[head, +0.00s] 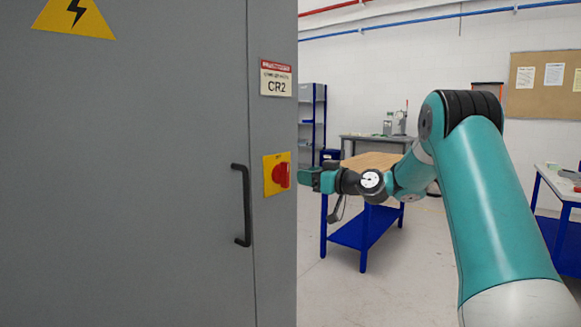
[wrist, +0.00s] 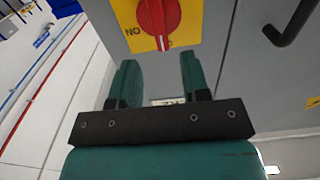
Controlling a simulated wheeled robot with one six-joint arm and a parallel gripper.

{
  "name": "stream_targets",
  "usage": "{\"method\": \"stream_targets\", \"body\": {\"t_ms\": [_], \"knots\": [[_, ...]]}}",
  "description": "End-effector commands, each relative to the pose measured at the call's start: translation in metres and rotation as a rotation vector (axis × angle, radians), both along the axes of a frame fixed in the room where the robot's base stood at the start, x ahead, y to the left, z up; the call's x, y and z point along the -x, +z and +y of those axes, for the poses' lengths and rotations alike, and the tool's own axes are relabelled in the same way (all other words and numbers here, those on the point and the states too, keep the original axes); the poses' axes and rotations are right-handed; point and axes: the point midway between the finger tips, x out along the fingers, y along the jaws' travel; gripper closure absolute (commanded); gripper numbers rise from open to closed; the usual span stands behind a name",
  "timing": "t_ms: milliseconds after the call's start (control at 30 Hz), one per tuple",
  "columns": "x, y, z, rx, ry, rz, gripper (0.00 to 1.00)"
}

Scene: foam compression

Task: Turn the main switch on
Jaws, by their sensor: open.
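The main switch is a red rotary knob (head: 281,175) on a yellow plate (head: 269,183), set on the right part of the grey cabinet's front. In the wrist view the knob (wrist: 158,17) shows at the top with a pale pointer mark, and the word "ON" is on the left of the yellow plate (wrist: 125,14). My gripper (head: 304,176) is just right of the knob in the head view. In the wrist view its two teal fingers (wrist: 158,75) are apart and empty, with the knob beyond their tips. I see no contact with the knob.
A black door handle (head: 243,205) stands out left of the switch. A "CR2" label (head: 276,78) is above it. A blue-framed table (head: 365,225) stands behind my arm. Open floor (head: 330,295) lies right of the cabinet.

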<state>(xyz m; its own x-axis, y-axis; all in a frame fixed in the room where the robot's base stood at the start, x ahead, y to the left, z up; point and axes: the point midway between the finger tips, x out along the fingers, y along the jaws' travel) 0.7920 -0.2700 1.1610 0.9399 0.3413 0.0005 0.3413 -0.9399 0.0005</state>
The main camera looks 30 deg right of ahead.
Motion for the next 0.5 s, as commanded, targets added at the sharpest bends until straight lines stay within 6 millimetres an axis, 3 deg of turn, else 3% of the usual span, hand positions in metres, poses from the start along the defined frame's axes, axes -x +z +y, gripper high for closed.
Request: {"method": "stream_targets", "body": {"t_ms": [200, 500], "knots": [[-0.041, 0.003, 0.016, 0.000, 0.003, 0.001, 0.57], [-0.063, 0.000, 0.023, -0.001, 0.000, 0.000, 0.57]]}}
